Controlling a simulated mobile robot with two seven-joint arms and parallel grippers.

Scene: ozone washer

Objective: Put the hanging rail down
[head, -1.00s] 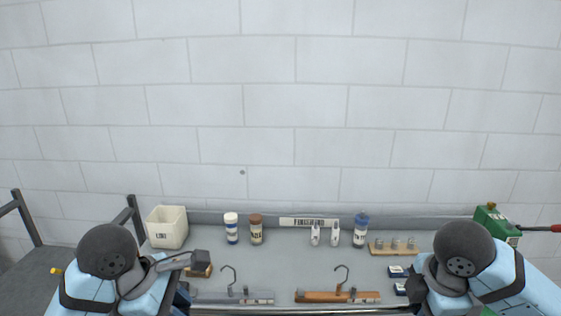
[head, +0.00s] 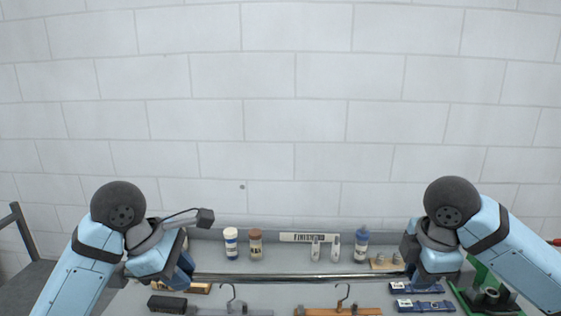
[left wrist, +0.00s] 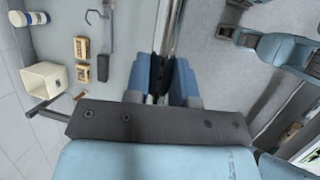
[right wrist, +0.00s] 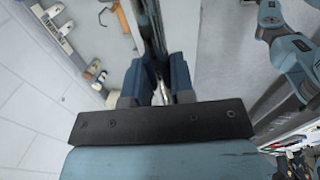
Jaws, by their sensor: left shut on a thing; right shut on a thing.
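The hanging rail (head: 300,277) is a thin silver bar that runs level across the head view, in front of the bench items and above the hangers in the picture. My left gripper (head: 184,272) is shut on its left end, and my right gripper (head: 411,265) is shut on its right end. The left wrist view shows the rail (left wrist: 171,30) passing up from the closed blue fingers (left wrist: 160,80). The right wrist view shows the rail (right wrist: 149,28) between the right fingers (right wrist: 152,82). What supports the rail from below, if anything, is not visible.
White-capped (head: 230,245) and brown-capped (head: 255,245) jars, small white bottles and a blue-capped bottle (head: 361,246) stand at the back. Two hangers (head: 345,311) lie in front. Blue items (head: 421,288) and a green stand (head: 490,298) are at right. A white bin (left wrist: 45,80) is at left.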

